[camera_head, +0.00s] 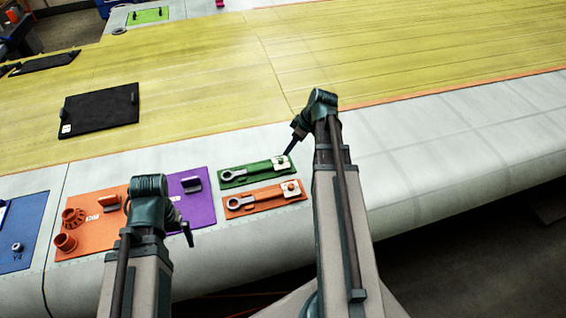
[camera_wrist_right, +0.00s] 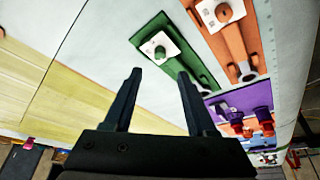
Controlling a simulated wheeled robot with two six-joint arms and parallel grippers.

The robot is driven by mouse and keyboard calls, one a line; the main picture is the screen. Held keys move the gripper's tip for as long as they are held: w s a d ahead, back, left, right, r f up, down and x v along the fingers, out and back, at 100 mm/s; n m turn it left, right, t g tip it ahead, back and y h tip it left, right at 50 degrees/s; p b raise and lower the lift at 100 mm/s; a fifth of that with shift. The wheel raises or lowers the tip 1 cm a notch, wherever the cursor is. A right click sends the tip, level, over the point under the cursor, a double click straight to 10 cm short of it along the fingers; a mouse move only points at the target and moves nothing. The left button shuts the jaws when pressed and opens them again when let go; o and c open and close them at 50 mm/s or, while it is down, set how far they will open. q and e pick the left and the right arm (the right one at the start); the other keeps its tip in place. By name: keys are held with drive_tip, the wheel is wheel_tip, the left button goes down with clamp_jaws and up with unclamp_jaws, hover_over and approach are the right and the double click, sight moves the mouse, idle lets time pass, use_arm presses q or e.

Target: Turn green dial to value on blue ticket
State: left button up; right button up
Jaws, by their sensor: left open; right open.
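A green panel (camera_head: 235,176) lies on the pale wing edge, with a grey lever-like part on it and a white plate at its right end. The small green dial (camera_head: 281,161) sits on that white plate; in the right wrist view the dial (camera_wrist_right: 160,52) is just beyond the fingertips. My right gripper (camera_head: 292,148) is above the right end of the green panel; in its wrist view the fingers (camera_wrist_right: 159,75) are apart and empty. My left gripper (camera_head: 187,232) is low over the orange and purple panels; its fingers are hard to see. I cannot make out a blue ticket.
An orange panel (camera_head: 239,212) of the same layout lies just in front of the green one. A purple panel (camera_head: 204,211) and a larger orange panel (camera_head: 98,198) are to the left. A blue panel (camera_head: 33,236) is at far left. A black plate (camera_head: 99,114) lies on the yellow skin.

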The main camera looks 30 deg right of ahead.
sight(281, 159)
use_arm(q)
wheel_tip(281, 159, down, 8)
drive_tip(key=b, duration=0.7)
drive_tip(key=shift+f, duration=0.2)
use_arm(e)
drive_tip(key=x, duration=0.9)
clamp_jaws()
